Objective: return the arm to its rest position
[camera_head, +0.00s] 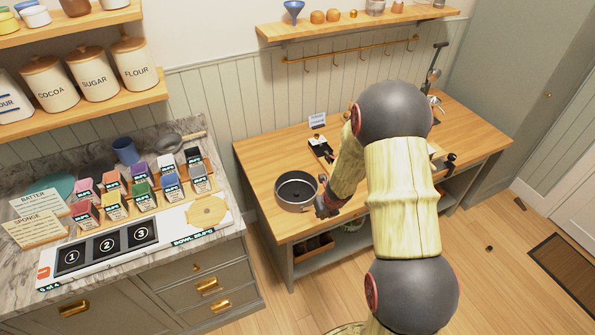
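My arm reaches up from the lower right of the head view and bends over the wooden table (262,158). My gripper (322,208) hangs at the table's front edge, just right of a round dark pan (296,190). The gripper is small and dark here. I cannot tell whether its fingers are open or shut, or whether it touches the pan. My arm hides much of the table's middle and right.
A marble counter (225,165) at left holds several coloured cartons (140,190) and a numbered board (105,246). Shelves with canisters (92,72) hang above. A small black item (320,149) and a white card (317,120) are on the table. Open floor lies at right, with a dark mat (565,270).

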